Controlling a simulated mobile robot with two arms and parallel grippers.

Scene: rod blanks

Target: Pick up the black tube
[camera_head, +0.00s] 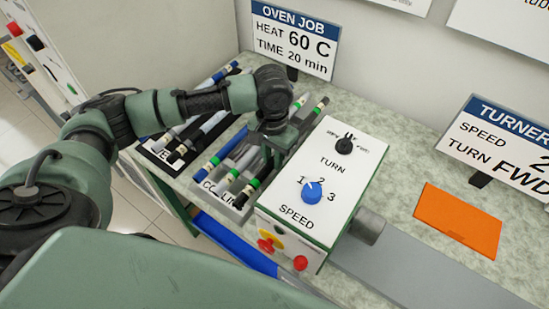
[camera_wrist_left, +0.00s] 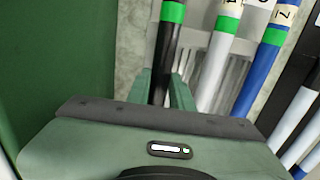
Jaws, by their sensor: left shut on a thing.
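The black tube (camera_wrist_left: 166,50) with a green band and a pale end label lies between the fingers of my left gripper (camera_wrist_left: 163,92) in the left wrist view. The gripper is shut on it. In the head view, my left gripper (camera_head: 277,140) is low over the tray labelled as cooling (camera_head: 238,213), beside the white control box. The near end of the black tube (camera_head: 261,174) shows below the gripper there; its middle is hidden by the gripper. I cannot tell whether the tube is clear of the tray. My right gripper is out of view.
A white tube (camera_wrist_left: 217,70) and a blue tube (camera_wrist_left: 257,70) lie beside the black one. A dark tray (camera_head: 157,158) with more tubes is to the left. The turner box (camera_head: 325,185) stands close on the right. An orange plate (camera_head: 458,221) lies farther right.

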